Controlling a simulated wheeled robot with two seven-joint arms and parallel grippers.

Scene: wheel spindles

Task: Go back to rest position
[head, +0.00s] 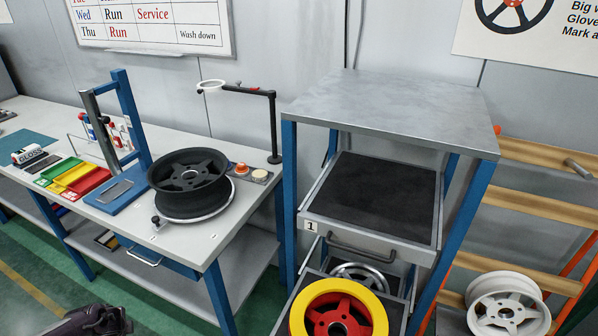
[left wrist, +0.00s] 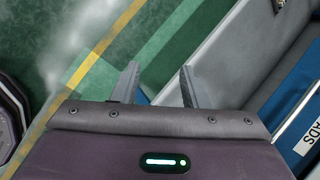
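My left gripper (left wrist: 160,82) shows in the left wrist view with its two grey fingers apart and nothing between them. Behind the fingers are the green floor and a grey shelf surface. In the head view a dark part of my left arm shows at the bottom left edge, in front of the workbench (head: 135,215) and apart from it; its fingers cannot be made out there. My right gripper is in neither view. A black wheel (head: 190,178) lies on a round turntable (head: 196,214) on the workbench.
A blue-legged cabinet (head: 395,110) stands centre right, with an open drawer (head: 375,195) marked 1. Below it are a yellow-and-red wheel (head: 373,304) and a silver wheel. A white wheel (head: 505,302) rests at a wooden rack (head: 545,205). Green floor (head: 35,260) is clear at left.

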